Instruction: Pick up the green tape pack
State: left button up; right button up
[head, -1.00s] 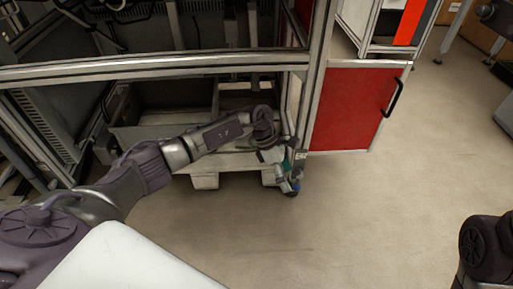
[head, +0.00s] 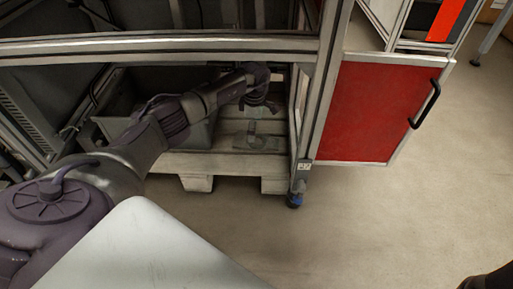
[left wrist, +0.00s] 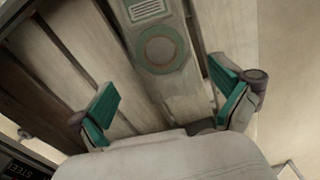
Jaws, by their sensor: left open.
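In the left wrist view a long grey-green piece with a round ring and a pale lined label (left wrist: 160,48) lies on wooden slats; it looks like the green tape pack. Its far end is cut off by the top edge. My left gripper (left wrist: 168,102) is open, its teal-padded fingers spread to either side of the piece's near end, with nothing between them. In the head view a small grey-green thing (head: 262,144), likely the same pack, lies on the pallet just below my left wrist; details are too small to tell.
The wooden pallet (head: 225,163) stands low inside a metal-framed rack (head: 200,46). A grey bin (head: 118,125) is on it at the left. The rack's corner post and a red cabinet (head: 372,110) bound the right. Open floor (head: 370,225) lies in front.

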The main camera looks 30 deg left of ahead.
aim_at(257, 143)
pick_arm(q)
jog(key=shift+f, duration=0.55)
jog(key=f+b, duration=0.5)
jog(key=shift+d+f, duration=0.1)
jog(key=shift+d, duration=0.2)
jog(key=c, duration=1.1)
